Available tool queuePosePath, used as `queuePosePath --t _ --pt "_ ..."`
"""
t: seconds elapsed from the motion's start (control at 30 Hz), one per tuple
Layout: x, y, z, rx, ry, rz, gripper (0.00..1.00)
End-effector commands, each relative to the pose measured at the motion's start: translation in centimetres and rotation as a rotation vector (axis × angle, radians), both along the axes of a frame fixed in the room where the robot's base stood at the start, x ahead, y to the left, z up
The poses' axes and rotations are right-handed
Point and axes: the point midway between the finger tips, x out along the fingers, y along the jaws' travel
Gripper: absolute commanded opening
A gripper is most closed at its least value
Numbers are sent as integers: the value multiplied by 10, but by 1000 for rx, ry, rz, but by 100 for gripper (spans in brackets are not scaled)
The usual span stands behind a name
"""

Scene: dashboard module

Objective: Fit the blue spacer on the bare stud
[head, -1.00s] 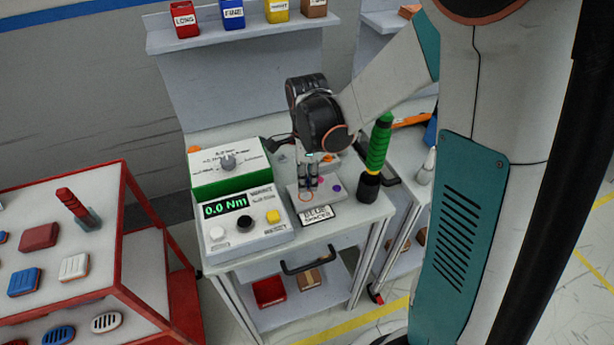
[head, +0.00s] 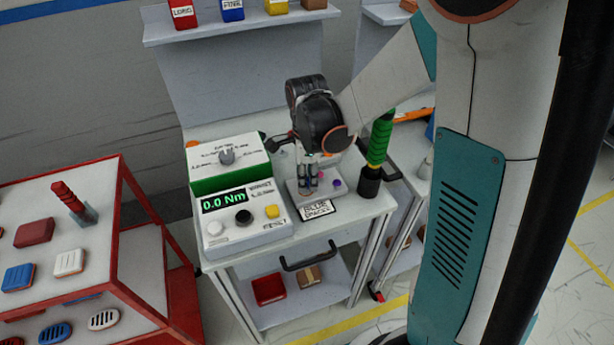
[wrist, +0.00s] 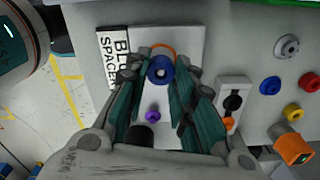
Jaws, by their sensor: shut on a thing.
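My gripper (wrist: 164,56) is shut on the blue spacer (wrist: 160,72), a dark blue ring seen between the fingertips in the wrist view. A small bright spot shows in the ring's middle; I cannot tell whether it is the stud's tip. An orange ring mark (wrist: 160,47) on the pale plate (wrist: 190,38) shows partly behind the spacer. In the head view, my gripper (head: 308,190) is low over the plate (head: 294,194), by the "BLUE SPACER" label (head: 318,208). The fingers hide the spacer and stud there.
A purple piece (head: 337,184) is on the plate. The torque meter (head: 245,215), reading 0.0 Nm, is left of the plate. A green-gripped black tool (head: 378,150) stands upright at right. Several coloured discs, including a red one (wrist: 309,82), lie beside the plate.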

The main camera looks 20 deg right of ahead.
Motion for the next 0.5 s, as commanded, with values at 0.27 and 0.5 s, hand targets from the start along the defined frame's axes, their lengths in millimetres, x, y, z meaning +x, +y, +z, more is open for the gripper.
queuePosePath --t 0.27,0.5 --pt "0 0 -7 0 0 0 14" --pt "0 0 -13 0 0 0 14"
